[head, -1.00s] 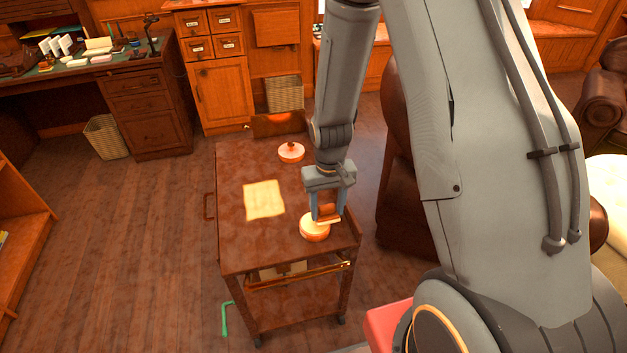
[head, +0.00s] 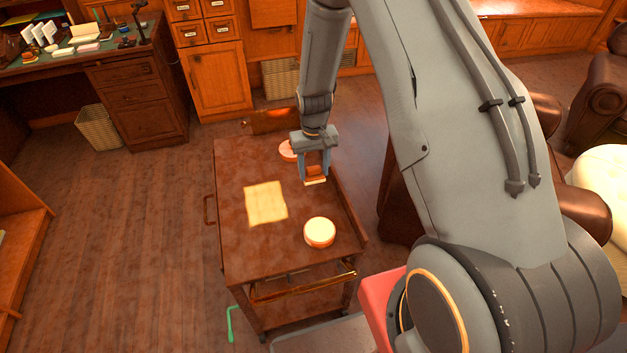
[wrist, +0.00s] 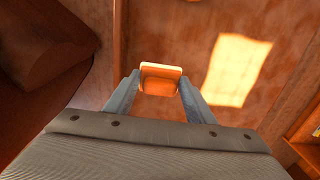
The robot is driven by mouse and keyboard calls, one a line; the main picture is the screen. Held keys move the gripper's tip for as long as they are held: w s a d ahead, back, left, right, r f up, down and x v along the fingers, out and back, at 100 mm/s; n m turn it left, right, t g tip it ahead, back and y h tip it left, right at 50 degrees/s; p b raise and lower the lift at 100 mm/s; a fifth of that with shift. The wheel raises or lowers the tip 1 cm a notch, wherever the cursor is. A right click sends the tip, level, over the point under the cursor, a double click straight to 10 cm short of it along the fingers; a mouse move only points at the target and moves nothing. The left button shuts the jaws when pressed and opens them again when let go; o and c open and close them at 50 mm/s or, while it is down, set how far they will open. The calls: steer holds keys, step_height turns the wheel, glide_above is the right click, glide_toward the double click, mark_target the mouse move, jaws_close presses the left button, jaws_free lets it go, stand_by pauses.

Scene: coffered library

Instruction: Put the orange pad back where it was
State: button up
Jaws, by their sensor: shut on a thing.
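My gripper (head: 314,176) is shut on the orange pad (head: 315,181), held over the right part of the brown cart's top (head: 240,170). In the wrist view the orange pad (wrist: 160,79) sits between the two fingertips, with a paler edge toward the top. A round pale-topped tin (head: 319,232) stands on the near right of the cart, apart from my gripper. A second round thing (head: 287,150) is at the far side, partly hidden behind my gripper. The pad's height above the cart top is hard to tell.
A pale yellow square patch (head: 265,203), cloth or light, lies on the cart's middle; it also shows in the wrist view (wrist: 238,68). The cart's left part is clear. A brown leather armchair (head: 400,200) stands close on the right. A green crank-shaped thing (head: 232,323) is at the cart's lower left.

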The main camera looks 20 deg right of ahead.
mark_target(314, 175)
steer(key=shift+f+p, duration=0.5)
steer(key=shift+f, duration=2.05)
steer(key=shift+f, duration=0.2)
steer(key=o, duration=1)
steer(key=shift+r, duration=0.1)
